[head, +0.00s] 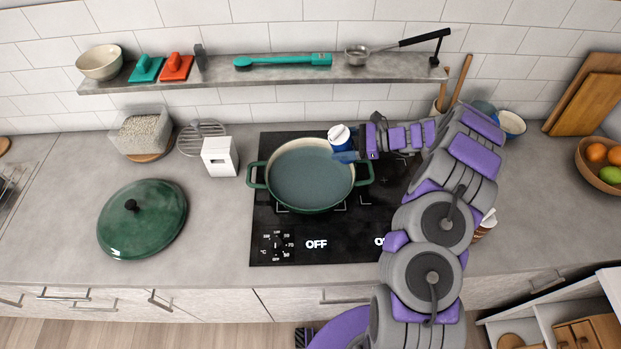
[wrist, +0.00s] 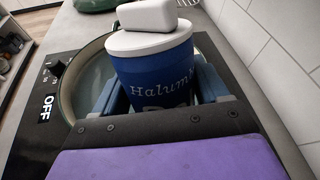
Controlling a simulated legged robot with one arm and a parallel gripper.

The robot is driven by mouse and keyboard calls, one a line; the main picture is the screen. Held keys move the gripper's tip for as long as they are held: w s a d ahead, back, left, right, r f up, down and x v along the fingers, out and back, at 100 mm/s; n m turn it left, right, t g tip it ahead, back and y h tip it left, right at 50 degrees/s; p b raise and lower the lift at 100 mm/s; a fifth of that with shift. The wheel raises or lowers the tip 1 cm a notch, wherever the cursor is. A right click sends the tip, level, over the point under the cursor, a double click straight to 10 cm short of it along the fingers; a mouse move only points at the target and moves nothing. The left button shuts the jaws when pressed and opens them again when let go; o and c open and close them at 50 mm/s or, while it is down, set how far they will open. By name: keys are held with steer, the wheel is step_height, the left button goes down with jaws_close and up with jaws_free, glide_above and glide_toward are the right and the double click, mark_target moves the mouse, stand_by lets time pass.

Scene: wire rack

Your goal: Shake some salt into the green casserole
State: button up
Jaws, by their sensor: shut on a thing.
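The green casserole (head: 310,178) stands open on the black cooktop, with bluish liquid inside; part of its rim (wrist: 68,100) shows in the wrist view. The salt container is blue with a white lid (head: 338,134) and fills the middle of the wrist view (wrist: 155,72), with partly hidden lettering. My gripper (head: 345,154) is shut on it, with blue fingers on both sides. It holds the container about upright by the casserole's back right rim, above it or just behind. The green lid (head: 150,225) lies on the counter at left.
The cooktop (head: 280,250) reads OFF. A white box (head: 220,157) stands left of the casserole, with a wire rack (head: 198,140) and a container of grains (head: 140,132) behind. A wall shelf (head: 215,80) runs above. The front left counter is clear.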

mark_target(343, 132)
steer(key=shift+s+a+r, duration=0.1)
steer(key=shift+a, duration=0.1)
steer(key=shift+r+p, duration=0.3)
steer(key=shift+r, duration=0.1)
step_height(343, 132, up, 4)
steer(key=m+y+p, duration=0.1)
steer(key=y, duration=0.2)
steer(key=shift+r+m+y, duration=0.15)
steer(key=shift+m+y, duration=0.15)
